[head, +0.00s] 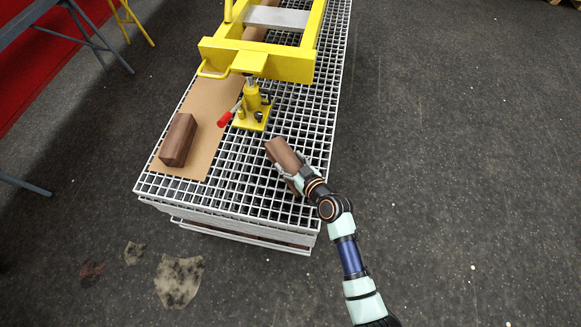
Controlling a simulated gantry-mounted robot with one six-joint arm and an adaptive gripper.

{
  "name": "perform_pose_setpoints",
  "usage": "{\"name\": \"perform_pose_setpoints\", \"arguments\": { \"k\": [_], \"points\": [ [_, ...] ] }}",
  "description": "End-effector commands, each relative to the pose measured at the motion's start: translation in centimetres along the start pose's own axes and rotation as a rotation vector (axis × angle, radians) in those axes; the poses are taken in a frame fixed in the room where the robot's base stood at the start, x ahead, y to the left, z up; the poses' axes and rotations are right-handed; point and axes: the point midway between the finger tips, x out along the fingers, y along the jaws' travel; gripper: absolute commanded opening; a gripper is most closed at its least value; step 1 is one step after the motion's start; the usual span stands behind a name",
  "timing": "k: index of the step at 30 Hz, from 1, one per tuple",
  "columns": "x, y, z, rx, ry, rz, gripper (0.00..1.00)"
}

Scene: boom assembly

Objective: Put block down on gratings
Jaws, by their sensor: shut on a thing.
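My gripper (289,177) is shut on a brown wooden block (281,153) at the near right part of the gratings (232,185). The block lies lengthwise, slanting up and to the left from the fingers. I cannot tell whether it touches the gratings or hangs just above them. A second brown block (178,140) rests on a tan board (209,128) on the left side of the gratings. The fingers partly hide the near end of the held block.
A yellow jack (251,106) with a red-tipped handle (224,118) stands under the yellow boom frame (257,60), behind and left of the held block. Bare grating lies in front of the held block and to its left. Dark floor (450,150) surrounds the stack.

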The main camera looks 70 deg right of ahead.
Motion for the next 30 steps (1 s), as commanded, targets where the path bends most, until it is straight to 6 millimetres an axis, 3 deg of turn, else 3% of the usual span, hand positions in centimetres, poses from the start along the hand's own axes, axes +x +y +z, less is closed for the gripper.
{"name": "perform_pose_setpoints", "arguments": {
  "k": [3, 15, 16, 21, 30],
  "points": [
    [0.9, 0.0, 2.4, 0.001, 0.002, 0.001, 0.07],
    [1.1, 0.0, 2.8, 0.0, 0.003, 0.001, 0.07],
    [1.1, 0.0, 2.9, 0.0, 0.0, 0.0, 0.72],
    [1.0, 0.0, 2.8, 0.0, 0.0, 0.0, 0.95],
    [1.0, 0.0, 2.6, 0.0, 0.0, 0.0, 0.95]
  ]
}}
